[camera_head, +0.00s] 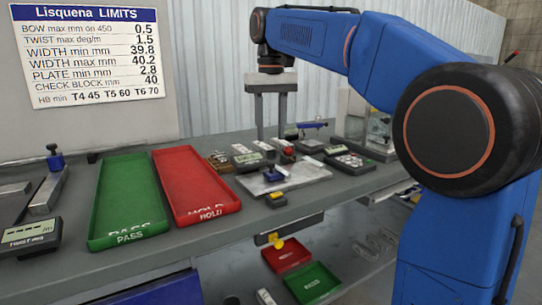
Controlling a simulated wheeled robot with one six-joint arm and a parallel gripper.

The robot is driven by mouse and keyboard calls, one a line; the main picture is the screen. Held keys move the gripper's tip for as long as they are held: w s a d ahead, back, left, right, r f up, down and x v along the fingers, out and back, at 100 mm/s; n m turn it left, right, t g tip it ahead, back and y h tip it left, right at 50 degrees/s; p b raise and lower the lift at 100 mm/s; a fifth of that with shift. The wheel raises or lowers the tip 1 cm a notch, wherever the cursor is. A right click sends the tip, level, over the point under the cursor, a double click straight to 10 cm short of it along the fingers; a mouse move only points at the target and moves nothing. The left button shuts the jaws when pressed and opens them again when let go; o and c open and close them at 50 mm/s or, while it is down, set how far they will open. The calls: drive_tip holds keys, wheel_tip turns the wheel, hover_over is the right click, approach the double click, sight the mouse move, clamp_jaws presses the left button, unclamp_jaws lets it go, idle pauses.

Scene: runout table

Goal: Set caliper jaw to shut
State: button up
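My gripper (272,137) points down over the middle of the table. Its two grey fingers stand apart, with nothing seen between them. Behind and below the fingertips are small grey instruments with displays, one of them a flat grey display unit (249,159). A small device with a red knob (288,151) sits just right of them. I cannot tell for sure which of these small things is the caliper, and its jaw cannot be made out at this size. Whether the fingers touch anything is unclear; they seem to be above the instruments.
A green PASS tray (133,233) and a red HOLD tray (207,217) lie left on the grey table. A metal plate (300,176) and a yellow-and-black block (275,199) lie in front of the gripper. A TWIST display (30,236) stands far left. A limits sign (90,55) hangs behind.

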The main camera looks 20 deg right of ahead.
sight(271, 163)
wheel_tip(271, 163, down, 8)
drive_tip(key=shift+r, duration=0.25)
